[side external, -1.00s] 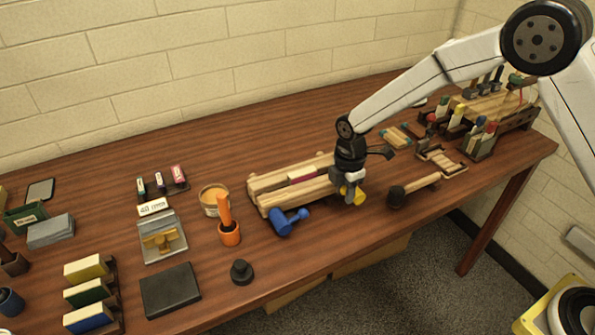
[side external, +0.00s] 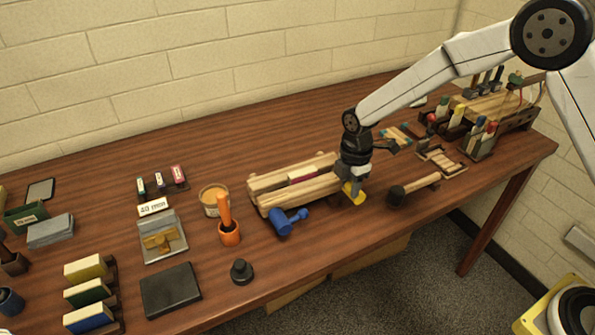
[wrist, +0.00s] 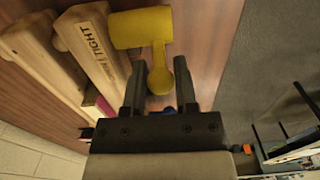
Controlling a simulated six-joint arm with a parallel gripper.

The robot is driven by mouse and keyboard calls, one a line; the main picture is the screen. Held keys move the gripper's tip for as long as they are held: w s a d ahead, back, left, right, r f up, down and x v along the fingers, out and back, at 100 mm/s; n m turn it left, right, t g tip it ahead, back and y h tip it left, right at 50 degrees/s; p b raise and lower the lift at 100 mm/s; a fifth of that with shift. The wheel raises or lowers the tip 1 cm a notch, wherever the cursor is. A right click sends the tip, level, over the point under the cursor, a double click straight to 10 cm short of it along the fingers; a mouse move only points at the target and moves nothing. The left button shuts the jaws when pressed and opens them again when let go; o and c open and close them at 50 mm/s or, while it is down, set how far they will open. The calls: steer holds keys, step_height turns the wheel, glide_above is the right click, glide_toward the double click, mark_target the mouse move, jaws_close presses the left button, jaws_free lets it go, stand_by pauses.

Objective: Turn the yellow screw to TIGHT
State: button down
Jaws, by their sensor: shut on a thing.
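The wooden press (side external: 275,188) lies on the table, its two beams side by side with a magenta strip between them. The yellow screw (side external: 356,196) is at its right end. In the wrist view the yellow screw (wrist: 140,28) has a thick head and a thin handle ending in a round knob. The word TIGHT shows on the beam end (wrist: 92,45) beside it. My gripper (wrist: 160,82) is shut on the screw's handle near the knob; in the side view my gripper (side external: 354,184) partly hides the screw. The blue screw (side external: 284,221) is at the press's left end.
A black-headed mallet (side external: 397,195) lies just right of my gripper. A rack of bottles (side external: 481,140) is at the right.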

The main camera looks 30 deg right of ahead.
steer(key=shift+d+r, duration=0.1)
steer(key=shift+d, duration=0.4)
steer(key=c, duration=0.7)
jaws_free()
steer(key=shift+a, duration=0.35)
jaws_close()
steer(key=shift+d+r, duration=0.1)
steer(key=shift+d, duration=0.55)
